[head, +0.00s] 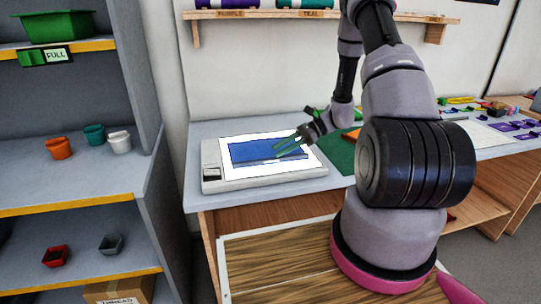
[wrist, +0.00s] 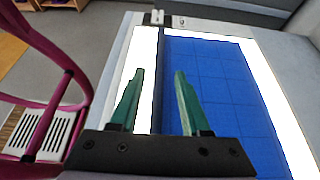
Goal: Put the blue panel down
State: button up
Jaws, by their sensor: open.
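The blue panel (head: 265,149) lies flat on the white lit face of a grey light box (head: 270,180) on the table. In the wrist view the panel (wrist: 220,90) shows faint grid lines and has a long straight edge on its left. My gripper (head: 292,146) is over the right part of the panel. In the wrist view my gripper's green fingers (wrist: 158,75) are apart, one over the white strip beside the panel and one over the panel's edge. Nothing shows held between them. Whether the fingertips touch the panel is unclear.
A green mat (head: 341,157) lies right of the light box, partly behind my arm. Shelves with small cups (head: 95,134) stand at the left. A wall shelf (head: 330,15) with rolls hangs above. Purple pieces (head: 515,125) lie at the table's far right.

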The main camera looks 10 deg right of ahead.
jog(key=v, duration=0.6)
jog(key=shift+d+r, duration=0.2)
jog(key=shift+d, duration=0.15)
jog(key=shift+r, duration=0.2)
jog(key=s+a+r+n+t+h, duration=0.1)
jog(key=s+r+n+t+h, duration=0.1)
jog(key=s+r, duration=0.5)
jog(key=s+a+r+n+t+h, duration=0.2)
jog(key=s+r+n+h, duration=0.3)
jog(key=r, duration=0.9)
jog(key=s+a+r+n+t+h, duration=0.2)
jog(key=s+r+n, duration=0.4)
jog(key=s+r, duration=0.3)
notch_tip(320, 180, up, 2)
jog(key=shift+s+a+r+n+t+h, duration=0.2)
jog(key=shift+s+n+t+h, duration=0.3)
jog(key=shift+h, duration=0.5)
jog(key=shift+w, duration=0.1)
